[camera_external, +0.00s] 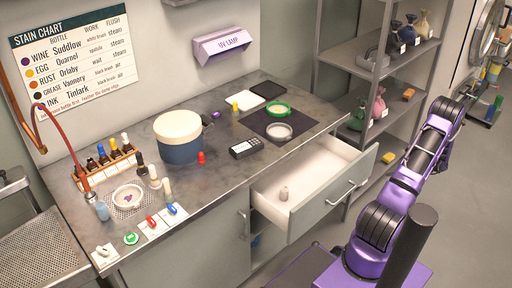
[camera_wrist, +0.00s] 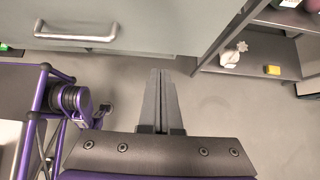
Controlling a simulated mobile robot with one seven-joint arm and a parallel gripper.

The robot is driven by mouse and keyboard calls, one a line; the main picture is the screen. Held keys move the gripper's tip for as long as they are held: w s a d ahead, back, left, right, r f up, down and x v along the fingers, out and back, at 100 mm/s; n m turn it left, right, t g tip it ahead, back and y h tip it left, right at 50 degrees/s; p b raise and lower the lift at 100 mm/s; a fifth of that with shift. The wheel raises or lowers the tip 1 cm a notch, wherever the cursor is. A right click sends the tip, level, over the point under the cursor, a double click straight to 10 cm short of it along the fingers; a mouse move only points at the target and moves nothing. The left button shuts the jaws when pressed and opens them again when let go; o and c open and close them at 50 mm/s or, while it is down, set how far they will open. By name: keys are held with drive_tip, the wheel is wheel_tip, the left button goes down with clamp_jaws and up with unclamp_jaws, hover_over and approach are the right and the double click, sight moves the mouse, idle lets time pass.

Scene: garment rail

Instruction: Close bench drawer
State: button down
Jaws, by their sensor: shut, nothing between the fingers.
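The bench drawer (camera_external: 292,222) stands pulled out from the right part of the bench, with a bar handle (camera_external: 340,193) on its grey front. In the external view my arm reaches up to the right of the drawer; the fingers are not clear there.
A shelf rack (camera_external: 385,75) stands right of the bench; its low shelf (camera_wrist: 255,55) with a yellow block (camera_wrist: 272,70) shows at right in the wrist view. The bench top (camera_external: 225,180) holds a pot, bottles and trays. Open floor (camera_external: 450,200) lies at right.

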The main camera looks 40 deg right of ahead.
approach(361, 174)
wheel_tip(361, 174, down, 3)
drive_tip(key=w, duration=0.3)
drive_tip(key=shift+w+a+f+b, duration=0.1)
drive_tip(key=shift+a+f+b, duration=0.2)
drive_tip(key=shift+f, duration=0.05)
drive_tip(key=shift+w, duration=0.45)
drive_tip(key=w+b, duration=0.4)
drive_tip(key=w, duration=1.7)
drive_tip(key=shift+w, duration=0.3)
drive_tip(key=shift+w+r, duration=0.1)
drive_tip(key=shift+w, duration=0.4)
